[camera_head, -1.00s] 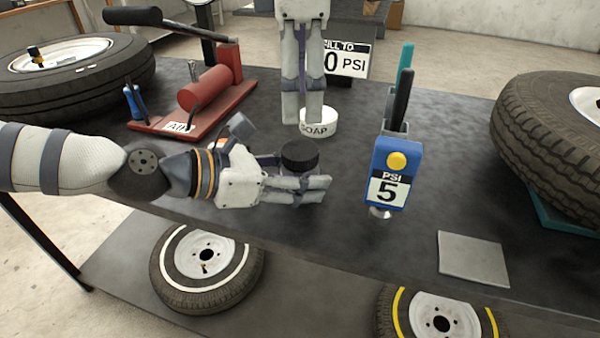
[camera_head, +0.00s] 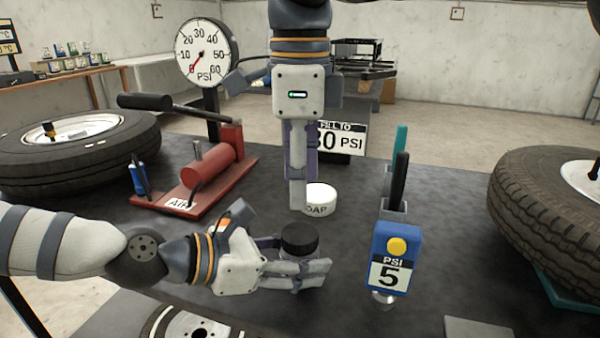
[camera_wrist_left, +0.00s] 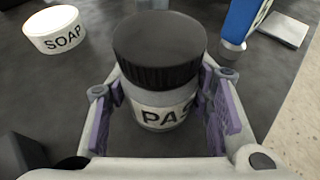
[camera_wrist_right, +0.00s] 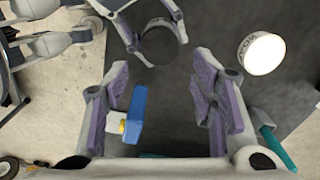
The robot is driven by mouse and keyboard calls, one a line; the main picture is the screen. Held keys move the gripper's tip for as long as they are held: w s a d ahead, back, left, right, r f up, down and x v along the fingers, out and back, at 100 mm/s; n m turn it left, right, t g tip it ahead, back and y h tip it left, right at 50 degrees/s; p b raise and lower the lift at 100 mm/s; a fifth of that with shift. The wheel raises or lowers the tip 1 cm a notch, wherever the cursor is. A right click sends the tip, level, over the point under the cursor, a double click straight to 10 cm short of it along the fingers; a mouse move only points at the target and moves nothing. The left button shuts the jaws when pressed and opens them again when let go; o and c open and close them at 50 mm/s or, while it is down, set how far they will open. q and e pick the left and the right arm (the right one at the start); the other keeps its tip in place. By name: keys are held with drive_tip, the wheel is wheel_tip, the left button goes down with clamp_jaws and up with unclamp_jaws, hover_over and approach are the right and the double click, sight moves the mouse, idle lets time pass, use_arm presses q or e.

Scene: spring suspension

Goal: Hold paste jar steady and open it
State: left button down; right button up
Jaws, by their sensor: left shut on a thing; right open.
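The paste jar has a black ribbed lid (camera_head: 299,238) and a clear body (camera_wrist_left: 158,112) with a label reading "PAS" in the left wrist view. It stands upright on the dark table. My left gripper (camera_head: 305,272) is shut around the jar body, below the lid, which is on the jar. My right gripper (camera_head: 301,202) is open and empty, pointing down behind the jar and just left of the soap tin. In the right wrist view my right gripper's fingers (camera_wrist_right: 162,100) are apart, and the black lid (camera_wrist_right: 159,44) shows beyond them at the top.
A white soap tin (camera_head: 320,200) stands behind the jar. A blue "PSI 5" device (camera_head: 394,258) stands right of it. A red air pump (camera_head: 210,175) is back left. Tires lie at the left (camera_head: 75,160) and right (camera_head: 530,200). The table between jar and blue device is clear.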

sight(300, 232)
drive_tip(key=m, duration=0.2)
drive_tip(key=shift+m, duration=0.3)
drive_tip(key=shift+f, duration=0.4)
wheel_tip(300, 232, down, 7)
drive_tip(key=shift+f, duration=0.1)
drive_tip(key=c, duration=1)
drive_tip(key=n, duration=0.6)
drive_tip(key=shift+n, duration=0.4)
drive_tip(key=n, duration=0.6)
drive_tip(key=shift+n, duration=0.4)
drive_tip(key=n, duration=1.8)
drive_tip(key=shift+n, duration=0.3)
drive_tip(key=n, duration=0.3)
drive_tip(key=shift+n, duration=0.4)
drive_tip(key=n, duration=1.7)
drive_tip(key=shift+n, duration=0.3)
